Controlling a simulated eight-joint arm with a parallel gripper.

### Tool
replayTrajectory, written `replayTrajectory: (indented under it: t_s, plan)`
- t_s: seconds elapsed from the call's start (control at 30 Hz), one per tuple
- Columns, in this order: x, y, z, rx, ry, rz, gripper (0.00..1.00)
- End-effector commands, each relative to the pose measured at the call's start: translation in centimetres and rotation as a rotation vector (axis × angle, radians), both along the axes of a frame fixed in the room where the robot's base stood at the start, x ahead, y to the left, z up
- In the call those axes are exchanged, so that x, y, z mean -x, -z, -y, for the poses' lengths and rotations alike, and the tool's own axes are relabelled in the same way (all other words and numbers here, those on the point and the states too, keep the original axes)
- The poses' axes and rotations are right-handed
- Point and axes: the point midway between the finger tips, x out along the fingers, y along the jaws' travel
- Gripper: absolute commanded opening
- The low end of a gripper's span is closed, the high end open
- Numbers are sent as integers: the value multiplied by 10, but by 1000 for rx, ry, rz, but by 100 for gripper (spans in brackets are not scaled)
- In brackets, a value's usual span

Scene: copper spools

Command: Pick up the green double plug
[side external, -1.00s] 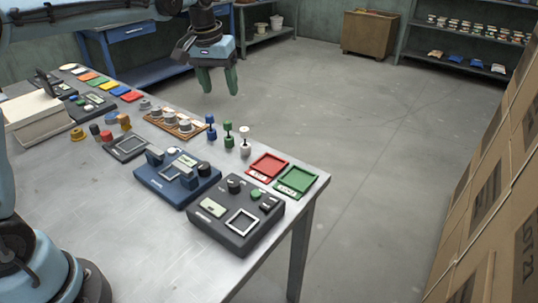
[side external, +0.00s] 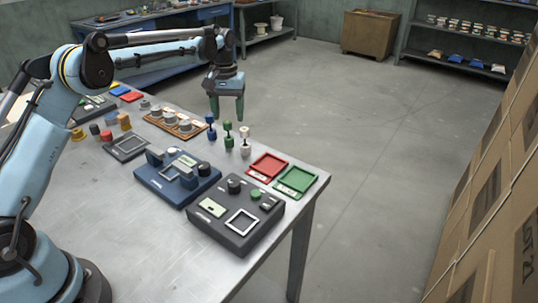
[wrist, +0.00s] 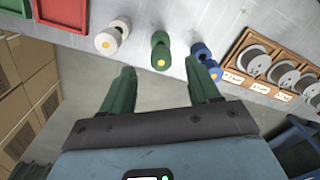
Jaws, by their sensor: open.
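The green double plug (side external: 228,136) stands upright near the table's far edge, between a blue double plug (side external: 211,128) and a white one (side external: 245,141). In the wrist view the green double plug (wrist: 160,50) shows just beyond my fingertips, roughly centred between them. My gripper (side external: 227,116) points down with its green fingers apart and empty. In the side view it appears just above and behind the green plug. The wrist view also shows my open gripper (wrist: 160,72), with the blue plug (wrist: 207,62) close by the right finger and the white plug (wrist: 111,37) further left.
A wooden rack (side external: 176,124) with grey spools stands left of the plugs. Red (side external: 268,167) and green (side external: 296,180) trays lie to their right. Blue (side external: 177,178) and dark (side external: 236,216) device boxes sit in front. Open floor lies beyond the table edge.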

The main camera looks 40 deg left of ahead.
Motion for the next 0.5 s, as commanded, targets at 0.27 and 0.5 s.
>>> replayTrajectory:
  t_s: [0.27,0.5]
  plan:
    - [1,21,0,0,0,0,61]
    - [5,53,0,-1,0,1,61]
